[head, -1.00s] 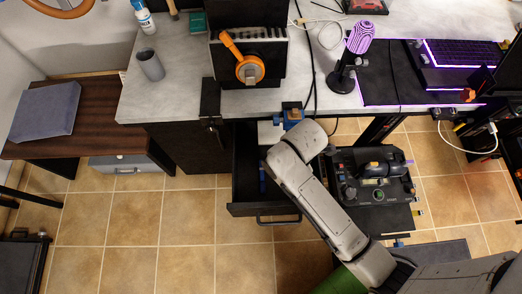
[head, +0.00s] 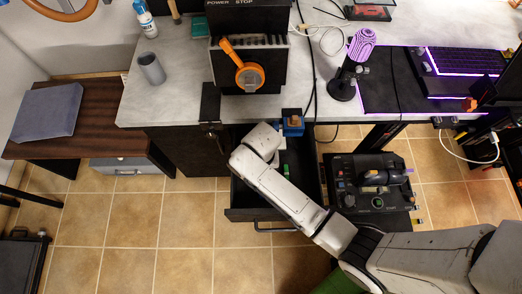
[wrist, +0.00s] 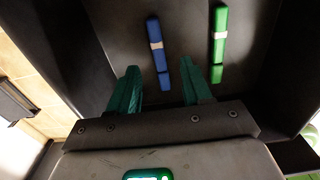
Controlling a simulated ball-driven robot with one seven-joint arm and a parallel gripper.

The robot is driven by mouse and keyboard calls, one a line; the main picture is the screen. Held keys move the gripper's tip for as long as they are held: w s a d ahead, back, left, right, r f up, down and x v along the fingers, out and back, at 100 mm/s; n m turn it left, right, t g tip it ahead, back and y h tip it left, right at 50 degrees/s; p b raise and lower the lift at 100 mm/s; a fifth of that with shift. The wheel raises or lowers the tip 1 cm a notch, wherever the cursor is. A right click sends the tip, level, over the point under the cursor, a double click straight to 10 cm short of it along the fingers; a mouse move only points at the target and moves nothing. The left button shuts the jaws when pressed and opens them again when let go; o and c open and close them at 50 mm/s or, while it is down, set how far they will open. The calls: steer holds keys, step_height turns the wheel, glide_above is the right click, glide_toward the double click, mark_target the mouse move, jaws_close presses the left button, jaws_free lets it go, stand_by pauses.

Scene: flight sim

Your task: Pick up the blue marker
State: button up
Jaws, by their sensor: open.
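The blue marker (wrist: 155,45) lies in the dark open drawer in the wrist view, with a pale band around its middle. The green marker (wrist: 219,42) lies to its right, roughly parallel. My gripper (wrist: 160,70) is open and empty, with its two teal fingers apart. In the picture the blue marker's lower end shows between the fingers, and the green marker is outside the right finger. How far the fingers are above the marker I cannot tell. In the head view the green marker (head: 285,171) shows in the drawer (head: 259,214), while my arm hides the blue marker and most of my gripper.
The drawer walls surround the markers closely. The desk (head: 180,95) overhangs the drawer's back, with a blue block (head: 293,127) at its edge. A black control box (head: 372,190) stands right of the drawer. The tiled floor (head: 130,220) at left is clear.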

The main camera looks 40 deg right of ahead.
steer(key=shift+s+a+f+b, duration=0.1)
steer(key=shift+a+f+b, duration=0.1)
steer(key=shift+f, duration=1.35)
steer(key=shift+s+a+f+b, duration=0.1)
steer(key=shift+f+b, duration=0.1)
steer(key=shift+f, duration=1.3)
jaws_close()
